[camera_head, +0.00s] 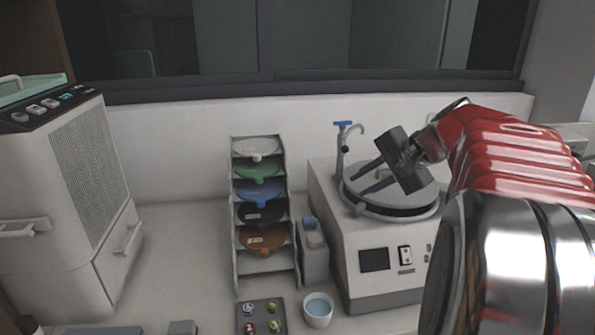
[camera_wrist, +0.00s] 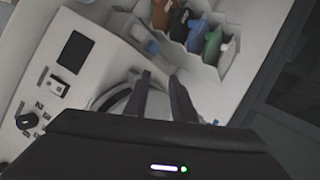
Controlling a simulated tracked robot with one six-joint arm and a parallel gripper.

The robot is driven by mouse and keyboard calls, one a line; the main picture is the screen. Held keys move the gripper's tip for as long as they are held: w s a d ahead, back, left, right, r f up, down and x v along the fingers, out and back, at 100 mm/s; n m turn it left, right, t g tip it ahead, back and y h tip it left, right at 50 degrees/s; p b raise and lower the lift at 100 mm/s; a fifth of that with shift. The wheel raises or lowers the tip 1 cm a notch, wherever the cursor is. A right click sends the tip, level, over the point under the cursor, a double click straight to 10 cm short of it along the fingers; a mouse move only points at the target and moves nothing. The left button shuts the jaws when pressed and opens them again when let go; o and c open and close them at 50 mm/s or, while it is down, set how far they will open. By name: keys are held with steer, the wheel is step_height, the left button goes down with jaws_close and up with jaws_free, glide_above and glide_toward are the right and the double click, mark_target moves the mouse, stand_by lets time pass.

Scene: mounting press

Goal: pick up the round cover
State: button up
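The round cover (camera_head: 395,203) looks like a flat grey disc on top of the white machine (camera_head: 345,250) at the right of the head view. Part of its grey rim (camera_wrist: 106,99) shows in the wrist view; the rest is hidden behind my gripper. My gripper (camera_head: 360,177) is over the left part of the disc, its two dark fingers spread apart with nothing between them. The fingers (camera_wrist: 158,76) also show apart in the wrist view. I cannot tell whether the fingertips touch the disc.
A faucet with a blue handle (camera_head: 342,125) stands behind the disc, close to my fingers. A rack (camera_head: 236,255) of coloured discs stands left of the machine. A small bowl (camera_head: 318,310) and a dark tray (camera_head: 262,331) are in front. A large white cabinet (camera_head: 85,190) is at far left.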

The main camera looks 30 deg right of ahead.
steer(key=s+d+r+m+t, duration=0.1)
steer(key=d+m, duration=0.1)
steer(key=d, duration=0.8)
steer(key=s+d+r+m+t+h, duration=0.1)
steer(key=s+d+m+t, duration=0.1)
steer(key=d, duration=0.7)
steer(key=shift+s+d+r+m+h, duration=0.15)
steer(key=shift+d+r+m+h, duration=0.2)
steer(key=shift+m, duration=0.25)
steer(key=x, duration=0.8)
steer(key=shift+w+f, duration=0.15)
steer(key=shift+w, duration=0.1)
steer(key=shift+x, duration=2.6)
steer(key=shift+c, duration=0.5)
jaws_close()
